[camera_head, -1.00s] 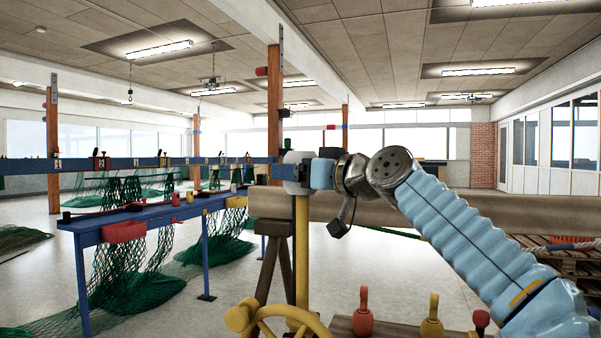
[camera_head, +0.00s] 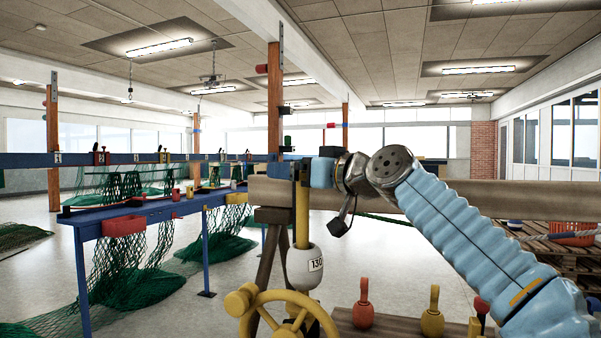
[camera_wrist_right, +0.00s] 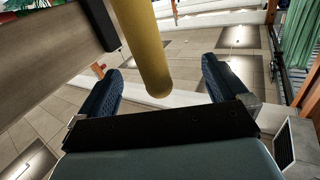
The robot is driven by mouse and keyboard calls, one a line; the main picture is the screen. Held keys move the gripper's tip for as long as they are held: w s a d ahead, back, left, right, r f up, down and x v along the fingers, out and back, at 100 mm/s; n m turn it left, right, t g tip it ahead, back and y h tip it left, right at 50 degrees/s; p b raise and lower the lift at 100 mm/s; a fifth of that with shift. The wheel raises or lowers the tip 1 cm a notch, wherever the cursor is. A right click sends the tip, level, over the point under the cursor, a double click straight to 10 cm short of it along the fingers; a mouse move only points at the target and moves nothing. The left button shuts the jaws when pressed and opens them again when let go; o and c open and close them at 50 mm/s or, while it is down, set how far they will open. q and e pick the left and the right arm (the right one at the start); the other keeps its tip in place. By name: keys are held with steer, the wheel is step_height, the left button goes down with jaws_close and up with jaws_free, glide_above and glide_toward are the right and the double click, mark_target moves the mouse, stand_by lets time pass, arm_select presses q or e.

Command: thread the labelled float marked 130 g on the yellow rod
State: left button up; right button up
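The white float marked 130 (camera_head: 304,268) is low on the upright yellow rod (camera_head: 302,212), around it, just above a yellow handwheel (camera_head: 283,312). The rod's bare length rises from the float's top to my right gripper. My right gripper (camera_head: 289,171) is at the rod's upper end, well above the float and apart from it. In the right wrist view its two dark blue fingers (camera_wrist_right: 160,88) are wide apart and nothing is gripped. The rod's end (camera_wrist_right: 157,88) shows between them. The float is out of that view. My left gripper is not in view.
A thick horizontal beam (camera_head: 430,194) runs right behind the rod. Red (camera_head: 363,308) and yellow (camera_head: 432,314) floats with loops stand on a wooden board at lower right. A blue table (camera_head: 160,208) with nets is at left. Pallets (camera_head: 570,250) lie at right.

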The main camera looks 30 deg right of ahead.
steer(key=shift+s+d+f, duration=0.1)
steer(key=shift+s, duration=0.25)
steer(key=b+v, duration=0.3)
steer(key=v, duration=1)
steer(key=shift+b, duration=0.35)
